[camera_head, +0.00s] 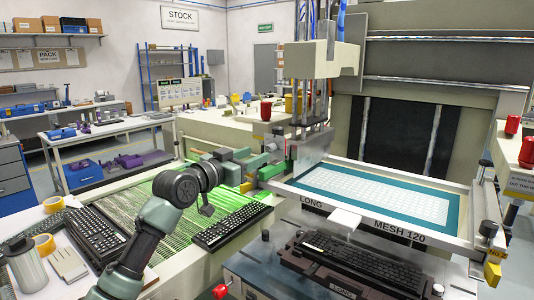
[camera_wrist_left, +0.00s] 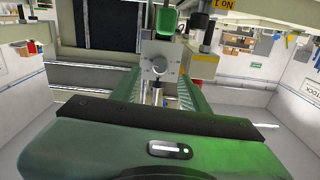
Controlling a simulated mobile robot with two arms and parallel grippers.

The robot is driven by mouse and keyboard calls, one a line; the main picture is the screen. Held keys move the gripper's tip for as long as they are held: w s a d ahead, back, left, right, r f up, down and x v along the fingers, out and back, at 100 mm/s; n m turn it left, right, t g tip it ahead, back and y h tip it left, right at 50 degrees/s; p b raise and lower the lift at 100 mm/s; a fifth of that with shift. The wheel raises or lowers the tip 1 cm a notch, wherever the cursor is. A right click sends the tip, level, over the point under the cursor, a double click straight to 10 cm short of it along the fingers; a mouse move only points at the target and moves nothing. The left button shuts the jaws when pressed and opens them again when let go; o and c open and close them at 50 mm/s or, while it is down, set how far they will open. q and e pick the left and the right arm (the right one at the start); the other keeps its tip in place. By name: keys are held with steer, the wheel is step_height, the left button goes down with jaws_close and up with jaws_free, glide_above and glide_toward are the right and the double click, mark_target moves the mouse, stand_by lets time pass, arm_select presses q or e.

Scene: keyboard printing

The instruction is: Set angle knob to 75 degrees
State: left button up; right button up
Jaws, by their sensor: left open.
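The angle knob (camera_wrist_left: 158,65) is a small round pale knob on a light grey plate with faint marks in the left wrist view. I cannot read its setting. My left gripper (camera_wrist_left: 158,93) is open, with its green fingers to either side of the line to the knob. The knob looks ahead of the fingertips, but I cannot tell whether they touch it. In the head view, my left gripper (camera_head: 262,166) reaches the squeegee carriage (camera_head: 312,145) of the printing machine from the left. The knob's face cannot be made out there. My right gripper is not in view.
The screen frame marked MESH 120 (camera_head: 400,233) lies right of the carriage. A keyboard (camera_head: 355,258) sits in a holder below it. Other keyboards (camera_head: 232,226) lie on the green-lit bed. A green knob (camera_wrist_left: 166,22) and a red button (camera_head: 265,110) are nearby.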

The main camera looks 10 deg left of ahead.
mark_target(268, 150)
arm_select(q)
steer(key=p+x, duration=0.2)
steer(key=x, duration=0.4)
steer(key=shift+w+d+f, duration=0.1)
steer(key=shift+w+d, duration=0.05)
steer(key=shift+w, duration=0.15)
jaws_close()
